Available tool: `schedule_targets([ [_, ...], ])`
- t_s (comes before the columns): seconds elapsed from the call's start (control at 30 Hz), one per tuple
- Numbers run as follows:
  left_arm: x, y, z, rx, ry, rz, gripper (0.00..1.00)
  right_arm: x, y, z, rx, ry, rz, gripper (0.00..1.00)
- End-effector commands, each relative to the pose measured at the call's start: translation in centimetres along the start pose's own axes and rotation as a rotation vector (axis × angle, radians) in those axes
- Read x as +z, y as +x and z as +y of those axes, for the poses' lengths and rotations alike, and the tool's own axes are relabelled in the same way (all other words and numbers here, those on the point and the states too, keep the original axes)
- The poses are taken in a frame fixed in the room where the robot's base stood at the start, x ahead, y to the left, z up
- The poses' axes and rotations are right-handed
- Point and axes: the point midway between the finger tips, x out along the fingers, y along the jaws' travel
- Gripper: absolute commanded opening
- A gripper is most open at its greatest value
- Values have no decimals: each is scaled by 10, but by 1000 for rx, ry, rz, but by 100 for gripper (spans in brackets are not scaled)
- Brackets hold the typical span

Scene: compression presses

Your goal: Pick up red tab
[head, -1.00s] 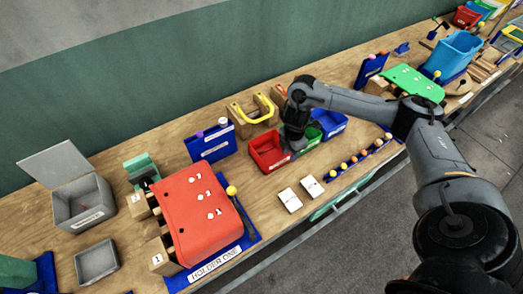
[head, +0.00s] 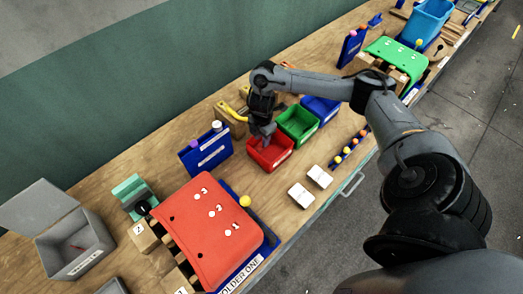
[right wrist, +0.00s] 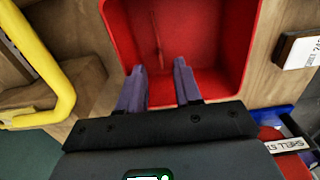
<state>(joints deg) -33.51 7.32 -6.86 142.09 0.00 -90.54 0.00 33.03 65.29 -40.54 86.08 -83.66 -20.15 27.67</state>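The red bin (head: 283,155) stands on the wooden bench, its inside partly covered by my right gripper in the head view. The bin fills the top of the right wrist view (right wrist: 215,25). Inside it a thin red tab (right wrist: 156,38), red on red, lies along the bin floor. My right gripper (head: 266,138) is over the bin's opening. In the right wrist view its two purple fingers (right wrist: 159,68) are apart with nothing between them, and the tab lies just beyond their tips. My left gripper is not in view.
Green (head: 299,123) and blue (head: 322,108) bins stand right of the red one. A yellow handle (right wrist: 40,62) on a wooden block is close to the gripper. White cards (head: 301,195) lie in front. A blue stand (head: 206,152) is at left; a grey box (head: 73,262) is farther left.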

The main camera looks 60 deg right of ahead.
Motion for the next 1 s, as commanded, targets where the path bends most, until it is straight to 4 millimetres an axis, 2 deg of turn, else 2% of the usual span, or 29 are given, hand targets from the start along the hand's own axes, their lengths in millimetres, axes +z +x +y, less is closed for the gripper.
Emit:
schedule_targets([
  [0.23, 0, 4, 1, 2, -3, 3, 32, 0, 11, 0, -1, 1, 1, 34],
  [0.6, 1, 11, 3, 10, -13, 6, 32, 0, 54, 0, -1, 1, 1, 34],
  [0.87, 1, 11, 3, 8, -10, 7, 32, 0, 57, 0, 1, 0, 0, 34],
  [1.0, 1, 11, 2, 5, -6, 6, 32, 0, 57, 0, 1, 0, 0, 16],
])
